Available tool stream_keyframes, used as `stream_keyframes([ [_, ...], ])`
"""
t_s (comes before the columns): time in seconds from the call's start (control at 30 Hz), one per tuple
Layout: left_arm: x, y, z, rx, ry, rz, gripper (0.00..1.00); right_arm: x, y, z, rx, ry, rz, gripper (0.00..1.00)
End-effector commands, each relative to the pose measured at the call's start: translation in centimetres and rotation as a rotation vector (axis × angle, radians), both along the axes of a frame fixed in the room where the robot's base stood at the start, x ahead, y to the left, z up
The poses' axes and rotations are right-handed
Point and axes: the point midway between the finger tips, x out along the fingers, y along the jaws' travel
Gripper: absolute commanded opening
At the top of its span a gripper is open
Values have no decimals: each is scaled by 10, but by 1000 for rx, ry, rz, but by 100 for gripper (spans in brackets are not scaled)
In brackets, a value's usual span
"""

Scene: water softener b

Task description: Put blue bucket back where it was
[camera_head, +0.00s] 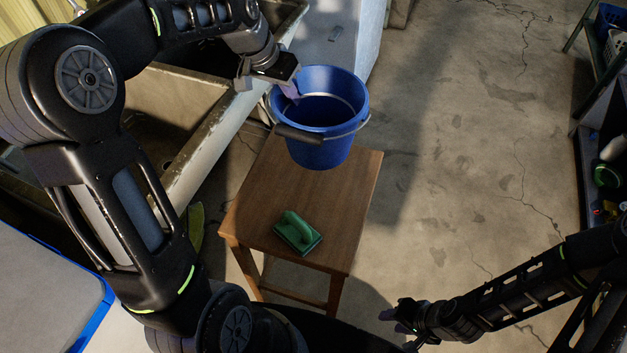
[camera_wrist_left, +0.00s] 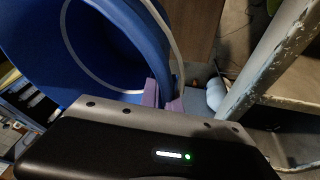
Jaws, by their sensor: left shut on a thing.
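The blue bucket (camera_head: 322,150) is at the far end of a small wooden stool (camera_head: 345,195), upright or nearly so, with its wire handle and dark grip hanging on the near side. I cannot tell whether its base rests on the stool. My left gripper (camera_head: 290,90) is at the bucket's left rim, its purple fingertips shut on the rim. In the left wrist view the bucket (camera_wrist_left: 105,50) fills the upper left, with the left gripper's purple fingers (camera_wrist_left: 163,95) at its rim. My right gripper (camera_head: 405,318) is low at the right, away from the bucket; its fingers are too small to read.
A sink or trough (camera_head: 190,135) stands to the left. Shelves with items (camera_head: 605,150) line the right edge. The concrete floor (camera_head: 455,150) between is clear.

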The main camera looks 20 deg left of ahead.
Motion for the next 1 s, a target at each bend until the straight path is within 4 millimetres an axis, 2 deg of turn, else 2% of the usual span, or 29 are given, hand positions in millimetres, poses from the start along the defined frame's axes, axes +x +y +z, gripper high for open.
stream_keyframes([
  [0.03,-1,7,-4,0,-2,-1,0,1,0,-8,1,-1,1,36],
  [0.1,-2,11,-1,2,-3,-9,0,1,0,-8,2,-3,1,36],
  [0.47,-2,11,-1,2,-1,-11,0,1,0,-6,1,-4,1,36],
  [0.57,-3,11,-13,1,2,-12,0,1,0,-5,1,-4,1,36],
  [0.8,-3,11,-54,1,2,-11,0,1,0,-2,2,-3,1,36],
  [1.0,-2,11,-62,2,-2,-11,0,1,0,-2,2,-3,1,36],
])
